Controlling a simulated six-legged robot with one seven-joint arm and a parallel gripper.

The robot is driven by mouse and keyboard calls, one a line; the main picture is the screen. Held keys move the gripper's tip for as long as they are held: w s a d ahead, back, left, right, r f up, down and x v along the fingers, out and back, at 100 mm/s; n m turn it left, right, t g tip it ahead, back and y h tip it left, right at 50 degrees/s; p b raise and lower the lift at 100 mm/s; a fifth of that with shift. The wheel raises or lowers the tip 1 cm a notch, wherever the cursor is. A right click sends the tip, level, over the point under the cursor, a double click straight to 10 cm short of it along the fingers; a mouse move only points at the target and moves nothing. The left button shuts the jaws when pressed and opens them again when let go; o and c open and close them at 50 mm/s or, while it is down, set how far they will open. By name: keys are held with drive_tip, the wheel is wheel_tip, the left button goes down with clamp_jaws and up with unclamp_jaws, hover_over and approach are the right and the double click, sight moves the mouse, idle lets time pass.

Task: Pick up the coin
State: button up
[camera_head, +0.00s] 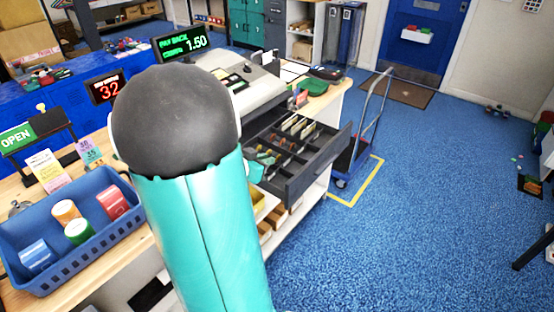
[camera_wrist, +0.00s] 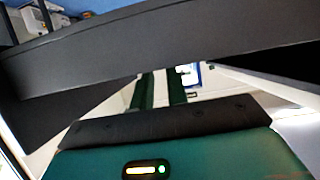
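The open cash drawer (camera_head: 318,172) juts out from under the register at the counter's right end in the head view. Its compartments hold notes and small brownish pieces that look like coins; no single coin can be made out. In the wrist view, my gripper (camera_wrist: 162,88) has two dark green fingers with a light gap between them. They look empty, but their tips are hidden behind a dark panel (camera_wrist: 190,50), probably the drawer. No coin shows there.
A blue basket (camera_head: 118,245) with several small coloured packages stands on the counter at left. The register (camera_head: 245,90) sits behind the drawer. A hand cart (camera_head: 362,135) stands right of it.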

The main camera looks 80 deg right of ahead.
sight(278, 158)
drive_tip(key=x, duration=0.5)
drive_tip(key=shift+s+d+f, duration=0.15)
drive_tip(key=shift+d+f, duration=0.05)
drive_tip(key=shift+d, duration=0.05)
drive_tip(key=shift+c, duration=0.4)
clamp_jaws()
